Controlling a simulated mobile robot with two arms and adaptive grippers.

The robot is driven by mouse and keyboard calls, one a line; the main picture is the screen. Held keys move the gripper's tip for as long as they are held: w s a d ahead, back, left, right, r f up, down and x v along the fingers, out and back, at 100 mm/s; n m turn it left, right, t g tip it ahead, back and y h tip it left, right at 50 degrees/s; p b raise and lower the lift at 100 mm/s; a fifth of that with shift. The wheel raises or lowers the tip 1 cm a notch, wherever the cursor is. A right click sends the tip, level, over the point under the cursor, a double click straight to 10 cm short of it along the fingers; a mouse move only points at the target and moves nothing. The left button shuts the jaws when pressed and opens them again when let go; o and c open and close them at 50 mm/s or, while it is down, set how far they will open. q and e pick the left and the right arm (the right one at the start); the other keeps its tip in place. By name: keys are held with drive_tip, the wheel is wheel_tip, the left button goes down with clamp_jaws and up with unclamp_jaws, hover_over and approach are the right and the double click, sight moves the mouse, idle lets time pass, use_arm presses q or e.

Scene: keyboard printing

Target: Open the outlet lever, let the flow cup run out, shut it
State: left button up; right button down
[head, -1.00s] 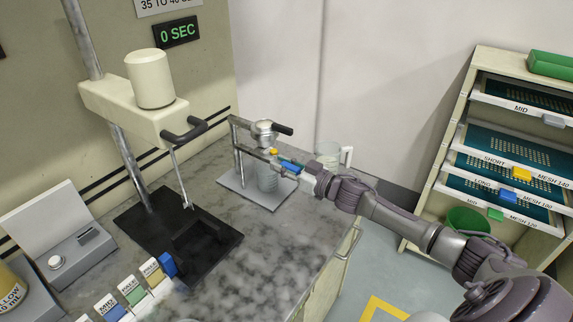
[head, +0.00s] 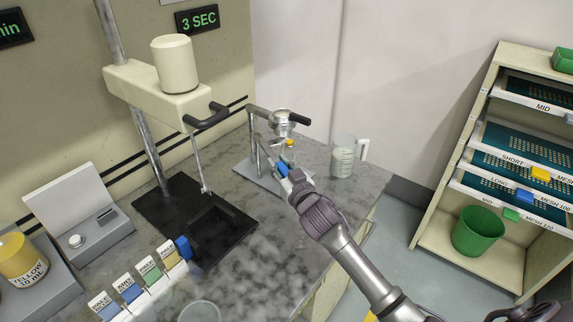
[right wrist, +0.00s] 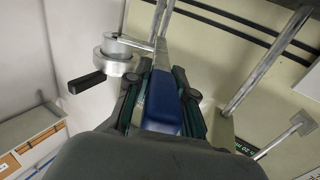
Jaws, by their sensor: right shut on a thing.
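The flow cup (head: 282,117) is a silver cup with a black side handle, held up on a metal stand (head: 252,140) at the back of the counter. A small yellow part (head: 290,142) shows just below it. My right gripper (head: 285,172) is at the stand, below the cup. It is shut on a blue handle, which I take for the outlet lever; in the right wrist view the blue lever (right wrist: 163,103) sits between the fingers. The gripper largely hides the space under the cup, so I cannot see any flow. My left gripper is not in view.
A measuring jug (head: 345,157) with whitish contents stands right of the stand. The timer (head: 198,19) reads 3 SEC. The mixer (head: 160,95) stands to the left over a black base (head: 165,207). Sample cards and a yellow jar (head: 20,262) line the near left.

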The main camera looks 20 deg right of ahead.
drive_tip(key=shift+a+m+h+b, duration=0.6)
drive_tip(key=shift+a+h, duration=0.3)
drive_tip(key=shift+h, duration=0.1)
drive_tip(key=c, duration=1)
unclamp_jaws()
drive_tip(key=shift+a, duration=0.15)
drive_tip(key=shift+o, duration=0.2)
drive_tip(key=s, duration=1.2)
drive_tip(key=shift+a, duration=0.4)
